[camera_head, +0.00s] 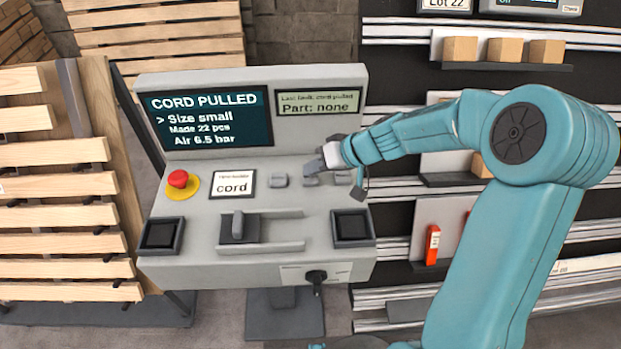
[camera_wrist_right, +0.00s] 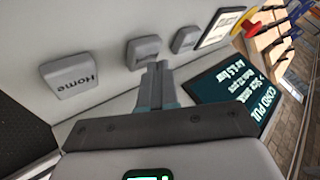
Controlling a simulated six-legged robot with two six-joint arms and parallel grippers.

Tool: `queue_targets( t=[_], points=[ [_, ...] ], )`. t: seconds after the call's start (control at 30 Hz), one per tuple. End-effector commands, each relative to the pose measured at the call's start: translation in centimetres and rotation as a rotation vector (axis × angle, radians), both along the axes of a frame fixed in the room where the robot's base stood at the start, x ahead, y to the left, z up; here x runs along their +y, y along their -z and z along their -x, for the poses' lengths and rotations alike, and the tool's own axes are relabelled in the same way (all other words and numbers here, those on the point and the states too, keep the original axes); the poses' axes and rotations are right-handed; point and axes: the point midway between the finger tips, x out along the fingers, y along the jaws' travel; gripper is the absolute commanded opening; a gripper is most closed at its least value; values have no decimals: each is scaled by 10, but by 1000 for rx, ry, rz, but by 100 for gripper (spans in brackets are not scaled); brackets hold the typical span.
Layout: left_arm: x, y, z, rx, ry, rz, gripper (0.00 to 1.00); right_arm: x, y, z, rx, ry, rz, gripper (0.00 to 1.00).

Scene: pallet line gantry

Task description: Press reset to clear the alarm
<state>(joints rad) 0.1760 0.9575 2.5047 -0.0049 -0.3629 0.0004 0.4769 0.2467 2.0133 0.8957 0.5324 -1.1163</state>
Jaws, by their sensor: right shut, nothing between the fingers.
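The grey console (camera_head: 265,262) has a dark screen (camera_head: 205,118) reading "CORD PULLED". Three small grey buttons sit in a row below its displays: a left one (camera_head: 280,181), a middle one (camera_head: 311,180) and a right one (camera_head: 343,178). My right gripper (camera_head: 323,158) is shut and empty, close above the middle and right buttons. In the right wrist view the closed fingertips (camera_wrist_right: 158,70) point at the middle button (camera_wrist_right: 144,50); I cannot tell if they touch. The near button (camera_wrist_right: 70,76) reads "Home". No reset label is readable. My left gripper is not in view.
A red stop button (camera_head: 179,182) on a yellow base and a "cord" label (camera_head: 233,186) lie left of the row. A small display (camera_head: 320,103) reads "Part: none". Wooden pallets (camera_head: 55,200) stand at left; shelves with boxes (camera_head: 503,50) stand at right.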

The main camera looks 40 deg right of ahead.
Motion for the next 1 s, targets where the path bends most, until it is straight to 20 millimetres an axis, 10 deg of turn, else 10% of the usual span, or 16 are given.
queue_targets(
  t=[1.0],
  points=[
    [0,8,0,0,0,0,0,0,5,0,0,-1,1,0]
  ],
)
